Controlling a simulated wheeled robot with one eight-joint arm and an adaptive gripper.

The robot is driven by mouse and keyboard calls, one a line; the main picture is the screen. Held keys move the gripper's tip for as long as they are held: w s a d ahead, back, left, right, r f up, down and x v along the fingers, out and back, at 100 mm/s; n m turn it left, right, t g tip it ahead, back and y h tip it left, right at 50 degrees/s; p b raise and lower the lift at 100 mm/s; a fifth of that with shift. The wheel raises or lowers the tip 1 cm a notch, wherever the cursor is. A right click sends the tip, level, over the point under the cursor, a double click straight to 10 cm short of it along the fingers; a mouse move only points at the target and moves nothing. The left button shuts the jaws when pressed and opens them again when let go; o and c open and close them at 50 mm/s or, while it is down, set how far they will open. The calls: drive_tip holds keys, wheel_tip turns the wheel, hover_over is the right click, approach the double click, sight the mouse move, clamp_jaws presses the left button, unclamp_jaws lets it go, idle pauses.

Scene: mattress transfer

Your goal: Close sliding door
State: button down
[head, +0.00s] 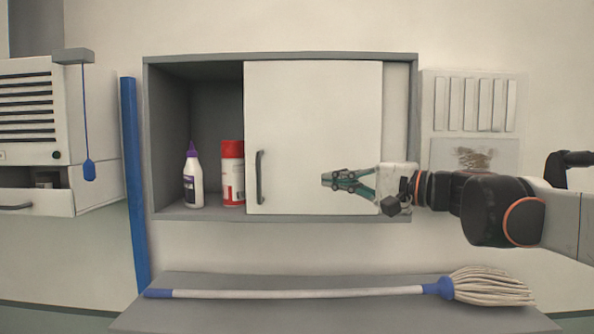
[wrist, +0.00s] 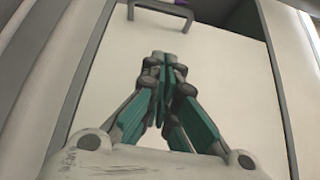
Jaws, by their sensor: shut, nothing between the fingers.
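A white sliding door (head: 315,110) covers the middle and part of the right of a grey wall cabinet (head: 280,58). The left part of the cabinet stands open. The door's dark vertical handle (head: 260,177) is near its left edge. My gripper (head: 325,180) is shut and empty in front of the door, to the right of the handle and apart from it. In the wrist view the shut fingers (wrist: 160,58) point toward the handle (wrist: 160,10) at the top, with the white door (wrist: 220,85) behind them.
A white bottle with a purple cap (head: 193,180) and a red-and-white can (head: 232,172) stand in the open left part. A mop (head: 300,293) lies on a grey surface (head: 230,320) below. A blue post (head: 134,190) stands left of the cabinet.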

drive_tip(key=p, duration=0.2)
approach(280, 176)
drive_tip(key=a, duration=0.1)
drive_tip(key=w+a, duration=0.1)
drive_tip(key=w+a+r, duration=0.1)
drive_tip(key=shift+a, duration=0.25)
drive_tip(key=a+p, duration=0.1)
drive_tip(key=a, duration=0.2)
drive_tip(key=shift+s+a, duration=0.15)
drive_tip(key=shift+a, duration=0.05)
drive_tip(key=shift+s+a+p, duration=0.15)
drive_tip(key=shift+a+p, duration=0.15)
drive_tip(key=shift+a, duration=0.15)
drive_tip(key=shift+f, duration=0.15)
drive_tip(key=shift+a, duration=0.1)
